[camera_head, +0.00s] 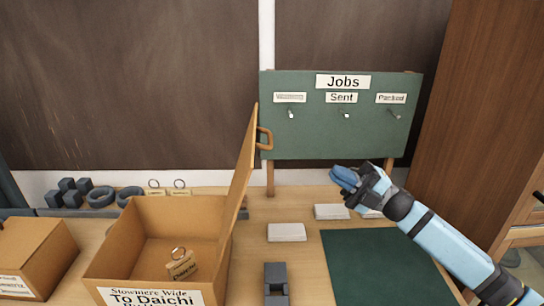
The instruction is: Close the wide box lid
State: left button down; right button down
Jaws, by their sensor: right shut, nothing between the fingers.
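The wide box (158,276) stands on the table at the lower left, with a label reading "Stowmere Wide To Daichi" on its front. Its lid (240,170) stands up nearly vertical along the box's right side, leaning slightly right, with a handle (265,139) on its right face. The box is open, and a small tag with a ring (183,264) lies inside. My right gripper (343,178) is shut and empty, in front of the green board's lower part, to the right of the lid and apart from it. My left gripper is out of view.
A smaller cardboard box (35,255) stands at the left. A green "Jobs" board (340,135) with pegs stands at the back. White cards (286,232), a dark block (276,282) and a dark green mat (385,265) lie right of the box. Dark rings and blocks (100,196) sit behind.

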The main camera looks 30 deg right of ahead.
jog(key=p+x, duration=0.4)
jog(key=x, duration=1)
jog(key=shift+s, duration=0.25)
jog(key=shift+a+r, duration=0.1)
jog(key=shift+r, duration=0.05)
